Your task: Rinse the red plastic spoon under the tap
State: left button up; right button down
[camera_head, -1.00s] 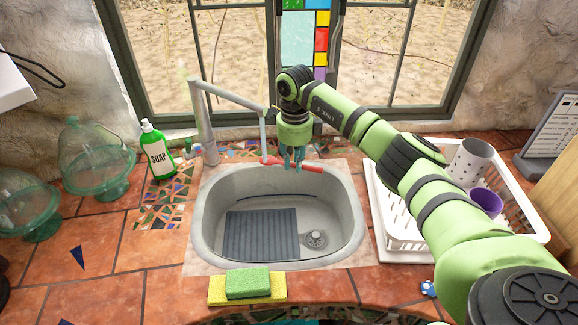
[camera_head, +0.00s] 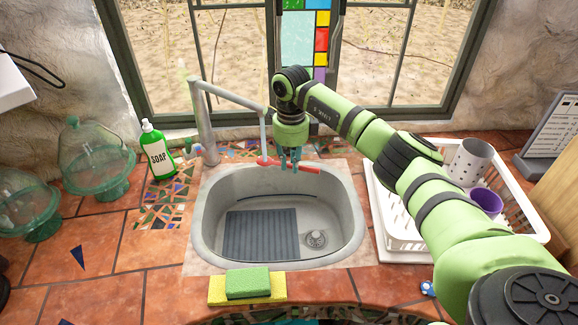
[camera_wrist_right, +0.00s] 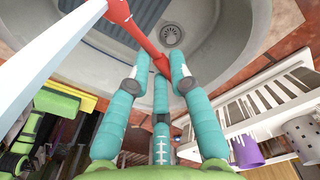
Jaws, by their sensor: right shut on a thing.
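The red plastic spoon (camera_head: 306,168) is held roughly level over the back of the grey sink (camera_head: 207,225). My right gripper (camera_head: 289,166) is shut on its handle from above. In the right wrist view the teal fingers (camera_wrist_right: 163,72) close around the red spoon (camera_wrist_right: 140,38), and its wider end is toward the top. The grey tap (camera_head: 238,97) stands at the sink's back left. Its spout end (camera_head: 263,135) hangs just above the spoon's left end. I cannot tell whether water runs. My left gripper is not in view.
A green soap bottle (camera_head: 157,152) and glass cloches (camera_head: 97,160) stand at the left. A green sponge (camera_head: 248,282) lies on a yellow one at the front rim. A white dish rack (camera_head: 405,235) with a purple cup (camera_head: 487,202) stands at the right. A window frame (camera_head: 230,117) is behind.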

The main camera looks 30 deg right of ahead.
jog(key=shift+s+d, duration=0.1)
jog(key=shift+d, duration=0.35)
jog(key=shift+a, duration=0.15)
jog(key=shift+w+a, duration=0.2)
jog(key=shift+a, duration=0.3)
jog(key=s+p, duration=0.1)
jog(key=s, duration=0.1)
jog(key=s+a+p, duration=0.1)
jog(key=s, duration=0.1)
jog(key=shift+s+a+p, duration=0.1)
jog(key=shift+s+p, duration=0.15)
jog(key=shift+p, duration=0.05)
jog(key=shift+r, duration=0.1)
dwell(0.7)
